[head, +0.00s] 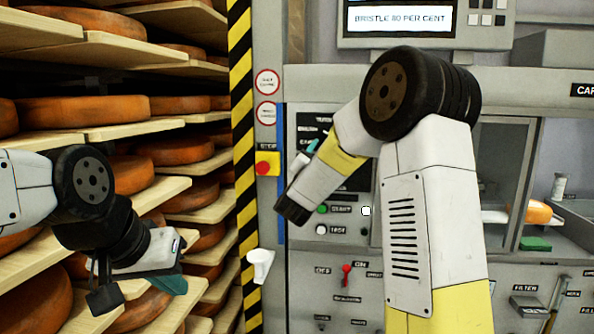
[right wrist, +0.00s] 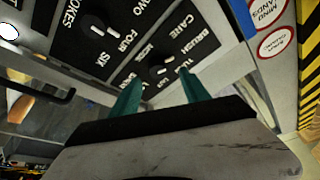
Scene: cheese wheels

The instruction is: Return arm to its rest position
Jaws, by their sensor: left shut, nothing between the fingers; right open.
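My left gripper (head: 172,285) hangs at the lower left in the head view, in front of the cheese shelves. Its teal fingers are shut with nothing visible between them. My right arm rises at the right and bends down in front of the control panel (head: 345,205). In the right wrist view, the two teal fingers of my right gripper (right wrist: 160,92) are apart and empty. They point toward a black plate with knobs, one knob (right wrist: 160,70) just beyond the fingertips. In the head view the right gripper is mostly hidden by the arm.
Wooden shelves (head: 110,130) with several orange cheese wheels (head: 80,110) fill the left. A striped post (head: 242,100) stands between shelves and machine. The machine carries a red stop button (head: 264,168), a red switch (head: 346,270) and a display (head: 400,19). A white cup-like part (head: 260,264) sticks out low.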

